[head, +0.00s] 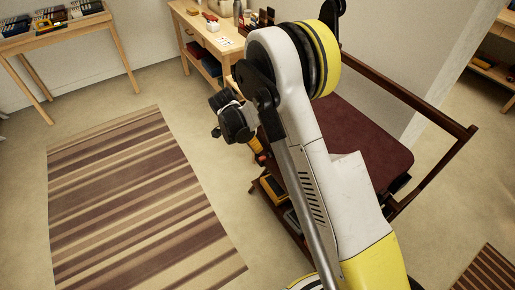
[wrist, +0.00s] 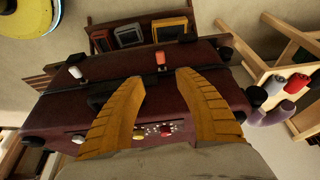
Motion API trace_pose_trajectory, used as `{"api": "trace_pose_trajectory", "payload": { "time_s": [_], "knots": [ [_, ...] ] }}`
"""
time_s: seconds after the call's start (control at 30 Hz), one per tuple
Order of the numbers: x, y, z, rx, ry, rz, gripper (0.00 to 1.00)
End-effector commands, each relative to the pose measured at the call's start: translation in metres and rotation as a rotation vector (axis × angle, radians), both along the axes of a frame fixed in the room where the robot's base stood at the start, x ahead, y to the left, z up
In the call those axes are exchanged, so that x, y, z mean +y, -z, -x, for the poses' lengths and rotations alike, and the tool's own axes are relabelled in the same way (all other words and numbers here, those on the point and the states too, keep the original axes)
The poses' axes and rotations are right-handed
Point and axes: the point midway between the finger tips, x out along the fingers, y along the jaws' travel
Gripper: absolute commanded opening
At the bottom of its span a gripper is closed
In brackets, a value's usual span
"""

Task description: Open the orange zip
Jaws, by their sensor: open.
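The maroon suitcase (wrist: 55,105) fills the middle of the wrist view. It also shows in the head view (head: 360,130), partly hidden by my arm. The orange zip pull (wrist: 160,59) stands on a dark seam along the suitcase's far side. A white pull (wrist: 75,71) stands on the same seam to the left. My gripper (wrist: 159,76) is open, its two yellow-orange fingers spread over the suitcase. The orange pull shows beyond the gap between the fingertips, and nothing is held. In the head view the orange pull is hidden.
A dark wooden rack holds the suitcase, with boxes (wrist: 130,35) on a lower shelf. Small coloured knobs (wrist: 165,131) sit on the suitcase's near side. A wooden workbench (head: 205,30) with tools stands behind. A striped rug (head: 135,205) lies on open floor to the left.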

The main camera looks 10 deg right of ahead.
Motion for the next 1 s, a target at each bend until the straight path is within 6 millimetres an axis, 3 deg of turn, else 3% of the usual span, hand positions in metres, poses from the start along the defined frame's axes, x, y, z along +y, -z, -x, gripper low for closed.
{"api": "trace_pose_trajectory", "payload": {
  "time_s": [0.27, 0.63, 0.8, 1.0],
  "knots": [
    [-0.005, 0.033, -0.003, -0.004, 0.04, 0.007, 0.4],
    [-0.03, 0.099, -0.011, -0.003, 0.037, 0.008, 0.4],
    [-0.037, 0.112, -0.014, -0.003, 0.036, 0.007, 0.4],
    [-0.038, 0.114, -0.014, -0.003, 0.036, 0.007, 0.4]
  ]
}}
